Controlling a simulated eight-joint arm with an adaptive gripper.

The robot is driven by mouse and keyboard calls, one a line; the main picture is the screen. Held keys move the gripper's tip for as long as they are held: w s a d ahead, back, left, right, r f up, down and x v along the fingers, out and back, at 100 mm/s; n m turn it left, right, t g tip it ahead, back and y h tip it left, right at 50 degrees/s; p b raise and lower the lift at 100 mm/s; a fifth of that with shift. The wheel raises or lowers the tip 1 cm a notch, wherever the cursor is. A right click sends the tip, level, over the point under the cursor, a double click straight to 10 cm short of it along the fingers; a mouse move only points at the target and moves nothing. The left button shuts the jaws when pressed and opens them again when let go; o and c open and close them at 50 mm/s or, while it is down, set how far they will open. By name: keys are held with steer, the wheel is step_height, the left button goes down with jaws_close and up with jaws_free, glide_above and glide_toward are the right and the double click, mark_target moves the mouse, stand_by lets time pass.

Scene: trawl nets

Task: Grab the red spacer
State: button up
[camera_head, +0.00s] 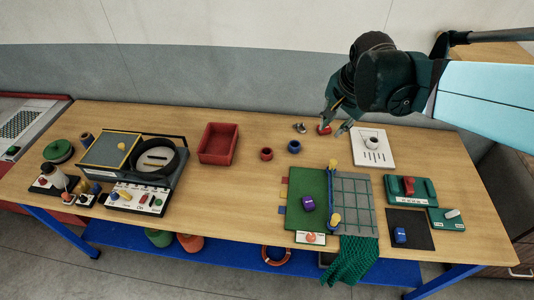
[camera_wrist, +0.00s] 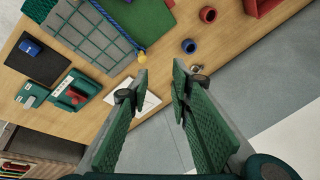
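My gripper (camera_head: 335,121) is above the back right of the table, right of the red ring. In the wrist view its two fingers (camera_wrist: 160,72) are wide apart with nothing between them.
A blue ring (camera_head: 294,146) stands right of the red ring. A small metallic piece (camera_head: 300,127) lies behind it. A red bin (camera_head: 218,157) is to the left, a white slotted plate (camera_head: 379,157) to the right.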

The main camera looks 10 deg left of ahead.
steer(key=w+a+f+m+g, duration=0.2)
steer(key=w+a+f+m, duration=0.3)
steer(key=w+a+f, duration=0.55)
steer(key=m+g, duration=0.2)
steer(key=m, duration=0.3)
glide_above(268, 148)
steer(key=shift+h, duration=0.3)
steer(key=f, duration=0.6)
steer(key=f+b, duration=0.1)
steer(key=f, duration=0.6)
steer(key=shift+w+d+f, duration=0.1)
steer(key=shift+w+f, duration=0.05)
steer(key=shift+w, duration=0.05)
steer(key=shift+w+a+f, duration=0.1)
steer(key=shift+a+f, duration=0.25)
steer(key=shift+f, duration=0.2)
steer(key=shift+f, duration=1.3)
steer(key=shift+f, duration=2.6)
steer(key=shift+d, duration=0.1)
jaws_close()
